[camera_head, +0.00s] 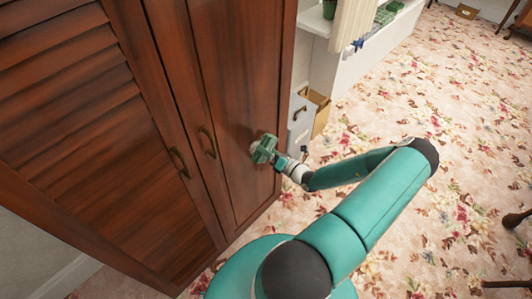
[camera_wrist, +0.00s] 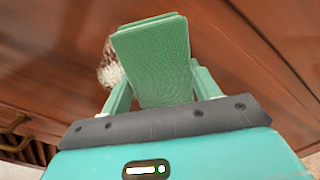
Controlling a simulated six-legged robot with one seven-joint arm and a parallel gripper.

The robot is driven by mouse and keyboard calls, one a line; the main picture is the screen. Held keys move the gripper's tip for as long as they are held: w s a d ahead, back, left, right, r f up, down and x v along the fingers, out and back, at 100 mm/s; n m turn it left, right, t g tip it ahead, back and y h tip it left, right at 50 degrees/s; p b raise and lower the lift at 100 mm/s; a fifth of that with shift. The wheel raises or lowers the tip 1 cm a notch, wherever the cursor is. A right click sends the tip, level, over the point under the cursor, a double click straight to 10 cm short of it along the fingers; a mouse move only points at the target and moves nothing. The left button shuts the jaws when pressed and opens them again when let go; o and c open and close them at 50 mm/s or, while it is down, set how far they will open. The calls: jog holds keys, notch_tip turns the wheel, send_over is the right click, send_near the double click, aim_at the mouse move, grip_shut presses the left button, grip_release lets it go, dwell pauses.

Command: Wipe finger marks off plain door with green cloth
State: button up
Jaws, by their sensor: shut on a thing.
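The plain door (camera_head: 235,75) is the right-hand, reddish-brown panel of a wooden wardrobe, and it fills the wrist view (camera_wrist: 50,50). A pale, whitish smudge (camera_wrist: 110,72) shows on the door just left of the cloth. My gripper (camera_head: 268,152) is close to the door's right part, at about handle height. In the wrist view my gripper (camera_wrist: 160,88) is shut on a folded green cloth (camera_wrist: 152,62), which sticks out toward the door. Whether the cloth touches the wood I cannot tell.
A louvred door (camera_head: 70,100) stands left of the plain door. Brass handles (camera_head: 208,142) project near their meeting edge. The floral carpet (camera_head: 430,110) is open to the right.

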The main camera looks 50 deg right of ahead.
aim_at(274, 146)
jog(key=shift+d, duration=1.75)
jog(key=shift+w, duration=0.1)
jog(key=shift+a, duration=0.1)
